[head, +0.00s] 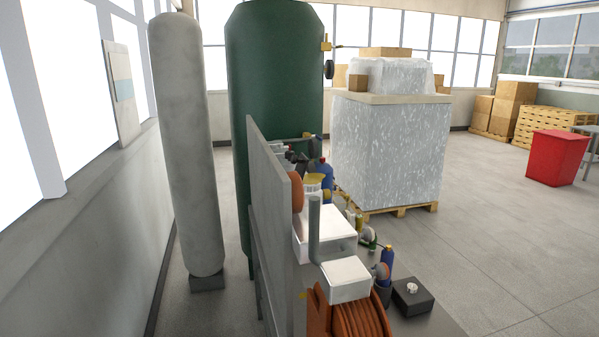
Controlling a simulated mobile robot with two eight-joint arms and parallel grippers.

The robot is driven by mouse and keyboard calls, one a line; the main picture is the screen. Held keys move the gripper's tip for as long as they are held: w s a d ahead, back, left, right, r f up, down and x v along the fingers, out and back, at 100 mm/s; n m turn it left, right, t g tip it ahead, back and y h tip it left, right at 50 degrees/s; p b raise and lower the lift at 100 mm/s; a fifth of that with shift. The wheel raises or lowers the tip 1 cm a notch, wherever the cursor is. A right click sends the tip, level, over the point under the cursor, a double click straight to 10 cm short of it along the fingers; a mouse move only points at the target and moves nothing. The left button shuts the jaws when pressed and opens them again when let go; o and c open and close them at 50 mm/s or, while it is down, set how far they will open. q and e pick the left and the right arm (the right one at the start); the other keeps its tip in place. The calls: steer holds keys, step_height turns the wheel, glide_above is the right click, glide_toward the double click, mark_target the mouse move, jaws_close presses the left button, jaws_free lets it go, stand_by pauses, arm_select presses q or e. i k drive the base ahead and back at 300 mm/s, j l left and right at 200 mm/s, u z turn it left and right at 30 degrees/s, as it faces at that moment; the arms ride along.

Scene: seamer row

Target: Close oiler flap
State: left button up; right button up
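No oiler flap can be made out for sure in the head view. A grey upright panel (270,200) stands in the middle, with a narrow bench (427,325) to its right. On that side are a white box (325,228), a smaller white box (347,277) and a grey vertical pipe (314,228). Small blue, yellow and dark fittings (322,172) crowd behind them, too small to tell apart. Neither of my grippers is in view.
An orange hose reel (350,318) and a black box (412,296) are near the front. A green tank (275,75) and grey column (187,150) stand left. A wrapped pallet load (388,150) stands behind. A red bin (557,157) is right; the floor (510,235) there is clear.

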mark_target(302, 162)
steer(key=i+l, duration=0.1)
steer(key=l, duration=1.4)
steer(key=i+l, duration=0.25)
steer(key=i+j, duration=0.1)
steer(key=j, duration=0.25)
